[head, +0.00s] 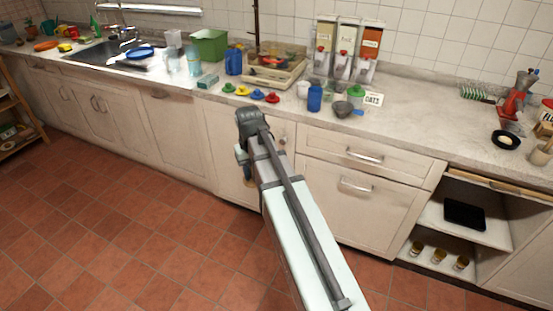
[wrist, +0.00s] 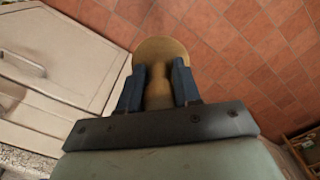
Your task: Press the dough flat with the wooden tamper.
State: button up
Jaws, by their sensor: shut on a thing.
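The wooden tamper (wrist: 162,52) is between the two blue fingers of my gripper (wrist: 157,82) in the wrist view. The gripper is shut on its narrow handle, and the wide round end points away from the wrist over the tiled floor. In the head view my gripper (head: 242,160) is in front of the lower cabinets, below the counter edge, and the arm hides most of the tamper. A pale round lump, which looks like the dough (head: 506,140), lies in a dark round dish on the right part of the counter, well apart from my gripper.
The counter (head: 430,120) has bare room left of the dark dish. A red grinder (head: 515,105) stands behind the dish. A grey pan (head: 343,109), blue jar (head: 314,97) and OATS label (head: 373,99) stand mid-counter. An open shelf (head: 480,225) is below right.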

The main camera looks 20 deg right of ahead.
jog(key=s+d+f, duration=0.1)
jog(key=d+f, duration=0.2)
jog(key=d, duration=0.8)
jog(key=w+d+r+m, duration=0.1)
jog(key=d+r, duration=0.4)
jog(key=d, duration=0.9)
jog(key=w+d+r, duration=0.1)
jog(key=d+r, duration=0.5)
jog(key=d, duration=0.8)
jog(key=w+d+r+m, duration=0.15)
jog(key=d+r, duration=0.35)
jog(key=d, duration=0.9)
notch_tip(320, 180, up, 3)
jog(key=m, duration=0.7)
send_over(505, 141)
jog(key=shift+n, duration=0.25)
jog(key=shift+a+f, duration=0.15)
jog(key=shift+f, duration=2.8)
jog(key=shift+f, duration=0.6)
jog(key=shift+r, duration=0.1)
